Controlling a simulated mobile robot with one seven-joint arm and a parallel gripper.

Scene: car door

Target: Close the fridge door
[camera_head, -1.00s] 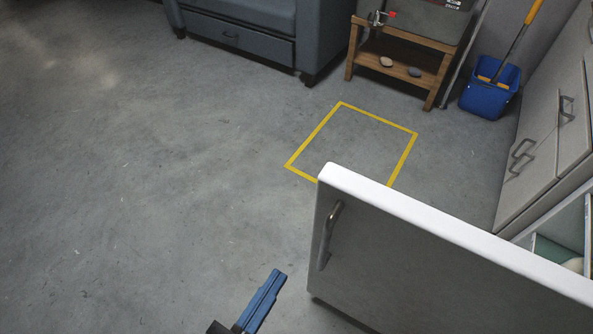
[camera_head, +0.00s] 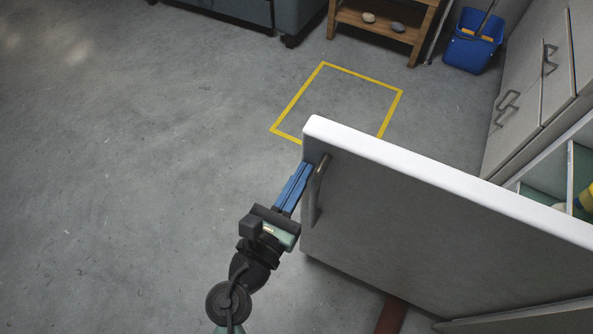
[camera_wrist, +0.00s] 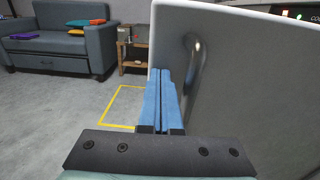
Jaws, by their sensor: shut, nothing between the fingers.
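The fridge door (camera_head: 430,225) stands open, swung out over the floor, with its white top edge facing up. A metal bar handle (camera_head: 318,190) is near its free end; it also shows in the wrist view (camera_wrist: 193,72). The fridge's open interior (camera_head: 575,180) shows shelves at the right edge of the head view. My gripper (camera_head: 302,168) is shut and empty, its blue fingers together just left of the handle, near the door's free edge. In the wrist view my gripper (camera_wrist: 164,75) overlaps the door's edge; I cannot tell whether it touches.
A yellow square (camera_head: 335,102) is marked on the floor beyond the door. A wooden stand (camera_head: 385,30), a blue bucket (camera_head: 472,42) and a grey sofa (camera_wrist: 65,45) are at the back. Grey cabinets (camera_head: 530,90) line the right. The floor at left is clear.

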